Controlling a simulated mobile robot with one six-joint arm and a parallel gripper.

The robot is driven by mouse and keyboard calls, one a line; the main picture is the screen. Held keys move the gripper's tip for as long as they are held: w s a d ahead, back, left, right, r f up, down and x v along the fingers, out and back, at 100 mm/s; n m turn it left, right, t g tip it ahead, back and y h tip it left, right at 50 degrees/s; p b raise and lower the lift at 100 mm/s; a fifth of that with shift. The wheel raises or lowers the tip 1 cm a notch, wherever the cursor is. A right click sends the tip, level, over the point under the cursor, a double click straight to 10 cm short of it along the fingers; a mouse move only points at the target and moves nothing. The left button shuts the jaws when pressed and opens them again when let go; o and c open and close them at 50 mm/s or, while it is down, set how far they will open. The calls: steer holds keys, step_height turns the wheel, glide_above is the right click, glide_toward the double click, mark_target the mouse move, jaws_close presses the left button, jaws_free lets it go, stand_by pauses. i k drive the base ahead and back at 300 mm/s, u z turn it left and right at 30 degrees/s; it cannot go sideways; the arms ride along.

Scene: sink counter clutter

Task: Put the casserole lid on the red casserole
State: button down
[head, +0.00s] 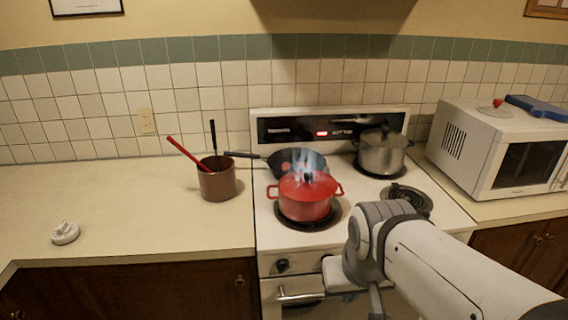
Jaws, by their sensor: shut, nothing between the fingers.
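The red casserole (304,206) stands upright on the front left burner of the stove. A red domed casserole lid (300,187) with a dark knob appears to sit on top of it, roughly level. Pale steam around the knob blurs the lid's far edge, so I cannot tell how exactly the rim is seated. My gripper (376,300) is at the lower right, in front of the stove and below the cooktop, apart from the casserole. It is shut and empty, and largely hidden by my own wrist.
A dark frying pan (283,163) lies behind the casserole; a steel pot (382,157) stands back right. The front right burner (408,199) is empty. A brown utensil crock (217,184) stands left, a microwave (497,145) right. A small white object (65,234) lies on the mostly clear left counter.

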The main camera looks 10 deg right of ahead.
mark_target(304, 193)
steer(key=z, duration=0.05)
steer(key=i, duration=1)
steer(key=u, duration=0.1)
